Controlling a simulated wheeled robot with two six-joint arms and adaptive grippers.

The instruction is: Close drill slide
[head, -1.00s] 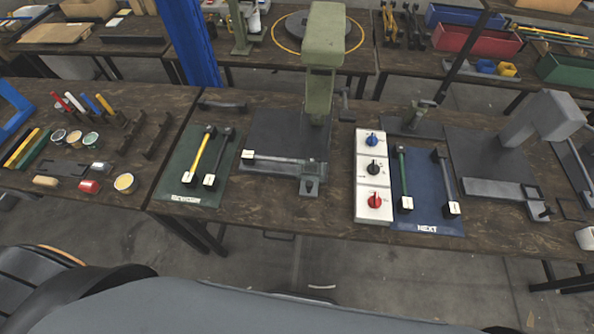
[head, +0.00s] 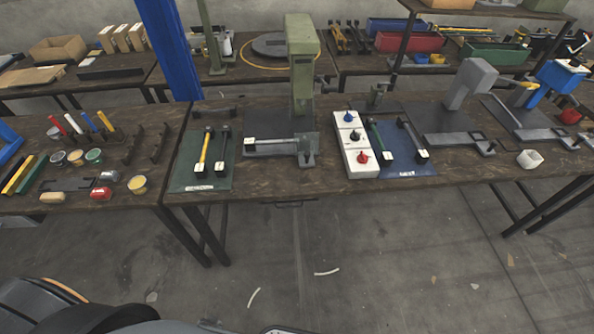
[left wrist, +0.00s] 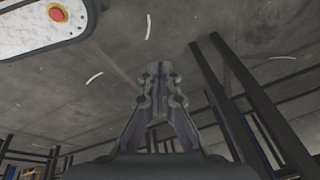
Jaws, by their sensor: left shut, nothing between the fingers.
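A green press (head: 303,75) stands on the middle bench with a grey slide (head: 280,146) and handle block at its front. A second, grey press (head: 470,82) stands to the right with a similar grey slide (head: 460,140). Another slide unit (head: 540,131) sits by a blue machine (head: 558,76) at the far right. I cannot tell which slide is the drill's. My left gripper (left wrist: 160,72) shows in the left wrist view, shut and empty, with bare floor behind it. Neither gripper shows in the head view.
A left bench (head: 110,215) carries pens and jars.

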